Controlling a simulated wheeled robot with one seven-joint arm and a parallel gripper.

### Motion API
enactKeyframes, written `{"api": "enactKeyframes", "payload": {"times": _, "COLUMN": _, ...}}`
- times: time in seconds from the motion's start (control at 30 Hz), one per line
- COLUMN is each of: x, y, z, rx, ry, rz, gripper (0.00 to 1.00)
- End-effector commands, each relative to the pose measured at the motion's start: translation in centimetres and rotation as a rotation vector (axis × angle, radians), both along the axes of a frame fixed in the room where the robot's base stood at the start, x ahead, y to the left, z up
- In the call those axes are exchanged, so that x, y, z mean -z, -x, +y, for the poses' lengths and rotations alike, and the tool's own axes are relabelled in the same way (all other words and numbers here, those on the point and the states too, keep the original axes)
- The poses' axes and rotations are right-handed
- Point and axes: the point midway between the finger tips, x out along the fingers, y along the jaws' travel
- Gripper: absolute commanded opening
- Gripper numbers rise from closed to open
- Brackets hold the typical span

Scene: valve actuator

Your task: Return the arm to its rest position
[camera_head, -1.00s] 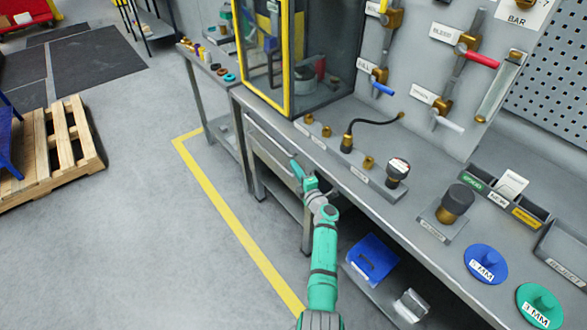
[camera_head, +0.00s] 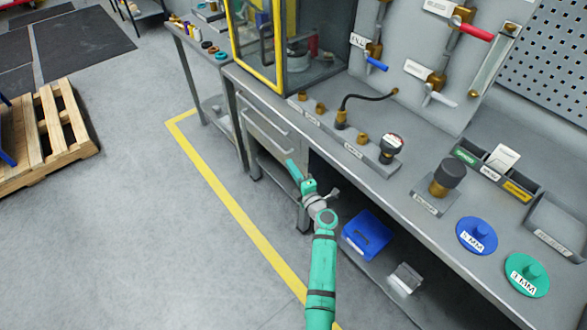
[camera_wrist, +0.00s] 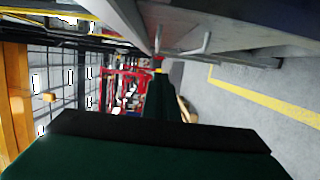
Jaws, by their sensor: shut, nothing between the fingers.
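My arm is green and grey and reaches up from the bottom middle of the head view, beside the front of the grey workbench (camera_head: 420,225). My gripper (camera_head: 292,170) is at its far end, near the bench drawers (camera_head: 265,128), and points up and left. It is shut and empty. In the wrist view, the dark green gripper (camera_wrist: 158,95) fills the lower middle, with the bench's underside above it. Whether it touches the bench cannot be told.
A blue box (camera_head: 366,234) sits on the bench's lower shelf. Blue (camera_head: 476,236) and green (camera_head: 527,275) discs lie on top. A yellow-framed cabinet (camera_head: 283,45) stands at the back. The floor left of the yellow line (camera_head: 235,210) is clear up to a wooden pallet (camera_head: 45,135).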

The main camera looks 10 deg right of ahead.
Motion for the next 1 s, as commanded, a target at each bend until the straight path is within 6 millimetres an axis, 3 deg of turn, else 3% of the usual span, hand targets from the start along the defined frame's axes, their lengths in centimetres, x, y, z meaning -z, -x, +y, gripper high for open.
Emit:
{"api": "enactKeyframes", "payload": {"times": 0.3, "x": 0.0, "y": 0.7, "z": -0.3, "rx": 0.002, "ry": -0.002, "rz": 0.001, "gripper": 0.00}}
{"api": "enactKeyframes", "payload": {"times": 0.47, "x": 0.6, "y": 2.3, "z": 1.3, "rx": 0.004, "ry": -0.061, "rz": -0.002, "gripper": 0.00}}
{"api": "enactKeyframes", "payload": {"times": 0.7, "x": 1.8, "y": 9.7, "z": 6.6, "rx": 0.030, "ry": -0.311, "rz": -0.008, "gripper": 0.00}}
{"api": "enactKeyframes", "payload": {"times": 1.0, "x": 2.2, "y": 20.7, "z": 10.6, "rx": 0.091, "ry": -0.633, "rz": 0.022, "gripper": 0.00}}
